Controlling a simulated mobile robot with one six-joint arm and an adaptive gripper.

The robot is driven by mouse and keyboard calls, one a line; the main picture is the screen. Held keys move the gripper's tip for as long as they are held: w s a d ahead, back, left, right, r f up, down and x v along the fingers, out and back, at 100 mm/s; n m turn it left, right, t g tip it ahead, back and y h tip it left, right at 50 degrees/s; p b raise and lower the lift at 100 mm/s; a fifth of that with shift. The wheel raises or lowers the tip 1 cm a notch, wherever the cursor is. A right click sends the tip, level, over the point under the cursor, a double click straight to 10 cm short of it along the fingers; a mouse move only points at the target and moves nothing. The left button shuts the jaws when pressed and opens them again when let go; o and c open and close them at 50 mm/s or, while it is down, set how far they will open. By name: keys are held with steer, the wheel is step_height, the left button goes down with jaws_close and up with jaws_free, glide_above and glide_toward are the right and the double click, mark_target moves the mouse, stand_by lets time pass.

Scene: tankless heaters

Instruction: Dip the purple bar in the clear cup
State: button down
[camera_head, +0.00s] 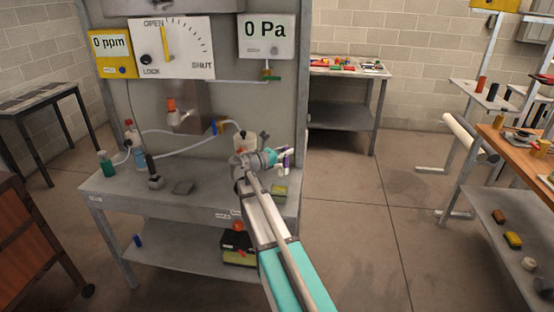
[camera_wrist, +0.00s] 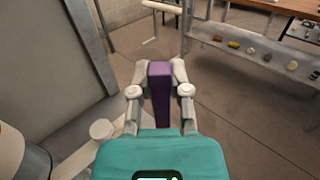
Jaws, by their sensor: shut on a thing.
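The purple bar (camera_wrist: 160,98) stands out between the two fingers of my gripper (camera_wrist: 163,82) in the wrist view. My gripper is shut on it. In the head view, my gripper (camera_head: 283,157) is above the right end of the grey workbench (camera_head: 215,205), and a small purple patch of the bar shows at its tip. I cannot make out a clear cup for certain in either view; my arm hides part of the bench.
A white-bodied container (camera_head: 243,144) stands close behind my gripper. A pale bottle (camera_head: 139,157) and a green bottle (camera_head: 106,164) stand at the bench's left. A grey panel (camera_head: 218,60) rises behind. Open floor (camera_head: 350,215) lies to the right.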

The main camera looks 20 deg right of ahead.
steer(key=shift+w+a+f, duration=0.25)
steer(key=shift+w+a, duration=0.2)
steer(key=shift+w, duration=0.1)
steer(key=shift+w+a+f, duration=0.25)
steer(key=shift+w+a, duration=0.15)
steer(key=shift+w, duration=0.1)
steer(key=shift+f+b, duration=0.25)
steer(key=shift+b, duration=0.25)
step_height(320, 180, down, 11)
steer(key=b, duration=1.1)
steer(key=shift+f, duration=0.15)
stand_by(1.5)
step_height(320, 180, up, 10)
steer(key=p, duration=0.9)
steer(key=shift+p, duration=0.4)
stand_by(0.4)
